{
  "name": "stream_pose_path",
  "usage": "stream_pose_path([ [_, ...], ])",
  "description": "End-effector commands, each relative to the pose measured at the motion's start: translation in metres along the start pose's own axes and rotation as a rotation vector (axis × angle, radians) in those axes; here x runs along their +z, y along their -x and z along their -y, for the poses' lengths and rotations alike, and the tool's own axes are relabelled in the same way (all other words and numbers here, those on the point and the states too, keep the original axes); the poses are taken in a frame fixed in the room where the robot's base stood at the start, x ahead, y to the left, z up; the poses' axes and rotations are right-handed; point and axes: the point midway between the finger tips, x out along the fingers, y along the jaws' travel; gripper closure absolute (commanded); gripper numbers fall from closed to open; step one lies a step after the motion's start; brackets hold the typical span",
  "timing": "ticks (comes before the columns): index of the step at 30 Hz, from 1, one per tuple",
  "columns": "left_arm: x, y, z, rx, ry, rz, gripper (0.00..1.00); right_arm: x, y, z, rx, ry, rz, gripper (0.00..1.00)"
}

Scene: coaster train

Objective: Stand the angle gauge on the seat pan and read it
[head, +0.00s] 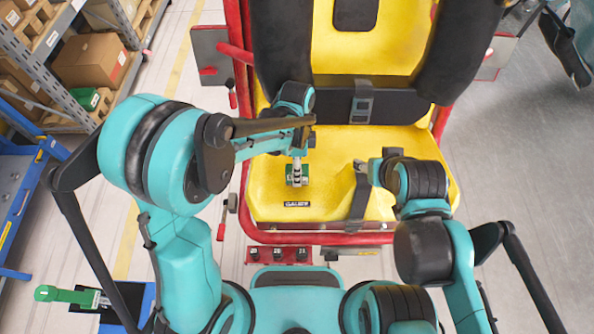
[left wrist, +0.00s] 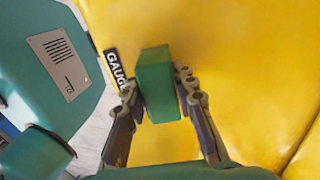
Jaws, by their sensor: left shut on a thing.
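The angle gauge, a green block (head: 291,181), is at the left part of the yellow seat pan (head: 325,160). In the left wrist view the green gauge (left wrist: 155,83) sits between the two fingers of my left gripper (left wrist: 160,88), which is shut on it. In the head view my left gripper (head: 297,172) is over the gauge and partly hides it. I cannot tell whether the gauge touches the pan. A black GAUGE label (left wrist: 115,70) lies beside it on the pan. My right gripper (head: 366,168) is by the dark strap (head: 357,203); its finger state is unclear.
A lap belt with a buckle (head: 361,102) crosses the seat back, between black padded restraints (head: 466,50). A red tube frame (head: 330,238) edges the seat. A green-handled tool (head: 62,294) lies at lower left. Shelves with boxes (head: 90,60) stand at upper left.

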Motion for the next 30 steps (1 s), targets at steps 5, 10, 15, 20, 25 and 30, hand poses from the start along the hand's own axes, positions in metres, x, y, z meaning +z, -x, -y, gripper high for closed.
stream_pose_path([
  [5,0.000,-0.007,0.000,0.000,0.000,0.000,1.00,0.004,-0.005,0.000,0.000,0.000,0.000,0.49],
  [10,0.000,-0.012,0.000,0.000,0.000,0.000,1.00,0.006,-0.009,0.000,0.000,0.000,0.000,0.49],
  [15,0.000,-0.017,0.000,0.000,0.000,0.000,1.00,0.009,-0.012,0.000,0.000,0.000,0.000,0.49],
  [20,0.000,-0.018,0.000,0.000,0.000,0.000,1.00,0.009,-0.013,0.000,0.000,0.000,0.000,0.49],
  [25,0.000,-0.018,0.000,0.000,0.000,0.000,1.00,0.009,-0.012,0.000,0.000,0.000,0.000,0.49],
  [30,0.000,-0.018,0.000,0.000,0.000,0.000,1.00,0.011,-0.015,0.000,0.000,0.000,0.000,0.49],
])
